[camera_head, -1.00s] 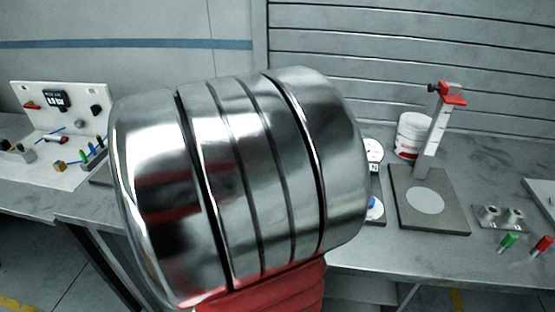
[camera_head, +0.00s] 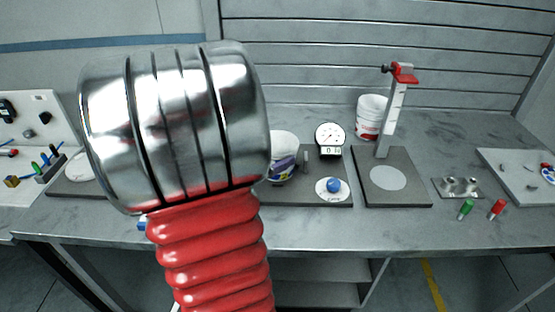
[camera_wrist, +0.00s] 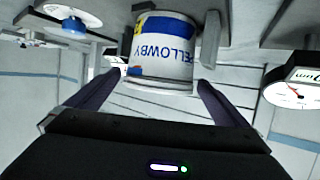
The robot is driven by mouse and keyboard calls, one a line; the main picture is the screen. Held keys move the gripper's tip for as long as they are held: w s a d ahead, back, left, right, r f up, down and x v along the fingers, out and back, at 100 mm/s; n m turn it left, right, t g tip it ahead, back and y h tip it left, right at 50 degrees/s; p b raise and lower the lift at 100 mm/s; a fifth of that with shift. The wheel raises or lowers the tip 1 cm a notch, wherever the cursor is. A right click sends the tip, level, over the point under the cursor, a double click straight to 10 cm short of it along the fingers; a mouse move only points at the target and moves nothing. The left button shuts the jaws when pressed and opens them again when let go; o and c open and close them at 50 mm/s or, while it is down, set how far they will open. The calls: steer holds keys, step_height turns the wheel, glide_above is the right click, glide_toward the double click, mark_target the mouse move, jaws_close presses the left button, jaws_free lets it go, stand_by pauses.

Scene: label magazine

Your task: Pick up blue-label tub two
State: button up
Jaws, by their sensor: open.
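A white tub with a blue band and blue lettering (camera_wrist: 165,62) fills the top middle of the wrist view, its lettering upside down there. My gripper (camera_wrist: 152,78) is open, with one finger on each side of the tub. I cannot tell whether either finger touches it. In the head view, my gripper (camera_head: 284,167) shows as dark fingers just right of my big metal arm joint. A pale rounded shape behind them may be the tub, partly hidden. No number is readable on the tub.
A white tub with a red label (camera_head: 370,118) stands behind a stand with a red clamp (camera_head: 398,95). A dial gauge (camera_head: 330,136) and a white disc with a blue knob (camera_head: 333,187) are close right of my gripper. Green (camera_head: 466,208) and red (camera_head: 497,208) pegs lie farther right.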

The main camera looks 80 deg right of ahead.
mark_target(288, 146)
steer(key=shift+d, duration=0.2)
steer(key=shift+s+f, duration=0.1)
steer(key=shift+x, duration=2.6)
steer(key=shift+f, duration=0.1)
steer(key=shift+c, duration=0.5)
steer(key=c, duration=0.7)
steer(key=shift+o, duration=0.2)
step_height(288, 146, up, 10)
